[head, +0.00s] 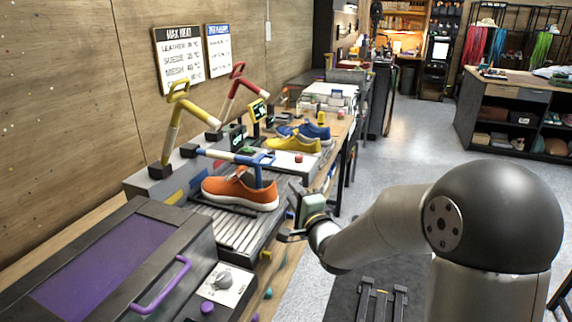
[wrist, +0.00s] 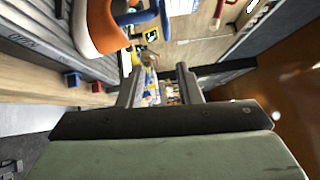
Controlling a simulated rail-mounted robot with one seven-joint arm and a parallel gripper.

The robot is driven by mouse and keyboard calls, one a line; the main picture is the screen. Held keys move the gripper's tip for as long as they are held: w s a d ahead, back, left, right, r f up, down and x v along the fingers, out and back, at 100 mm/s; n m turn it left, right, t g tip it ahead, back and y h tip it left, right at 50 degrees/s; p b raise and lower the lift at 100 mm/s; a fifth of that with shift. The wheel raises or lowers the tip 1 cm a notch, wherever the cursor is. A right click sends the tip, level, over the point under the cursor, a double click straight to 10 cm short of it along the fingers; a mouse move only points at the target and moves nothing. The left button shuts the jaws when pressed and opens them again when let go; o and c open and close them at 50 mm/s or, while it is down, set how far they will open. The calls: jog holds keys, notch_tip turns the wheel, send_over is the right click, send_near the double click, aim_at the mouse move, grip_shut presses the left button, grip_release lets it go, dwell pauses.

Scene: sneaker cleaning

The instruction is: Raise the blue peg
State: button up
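A blue lever arm (head: 232,156) stretches over the orange sneaker (head: 240,193), and its blue upright post (head: 258,176) goes down at the shoe's opening. The sneaker sits on a ribbed grey platform (head: 226,228). In the wrist view the blue post (wrist: 142,18) shows by the sneaker (wrist: 103,28) at the top. A small blue block-like peg (wrist: 72,80) sticks out from the bench front beside a red one (wrist: 97,87). I cannot tell which blue part the task means. My gripper (head: 287,212) is open and empty, right of the sneaker; its fingers stand apart in the wrist view (wrist: 158,82).
Yellow (head: 178,112) and red (head: 232,92) levers stand behind the blue one. Yellow and blue sneakers (head: 295,142) lie farther along the bench. A dark box with a purple panel (head: 105,255) and handle is at front left. Small colored knobs line the bench front. The floor to the right has free room.

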jog(key=p, duration=0.4)
send_near(270, 157)
jog(key=shift+m+t, duration=0.3)
jog(key=x, duration=0.9)
jog(key=shift+w+a+f, duration=0.15)
jog(key=shift+a, duration=0.1)
grip_shut()
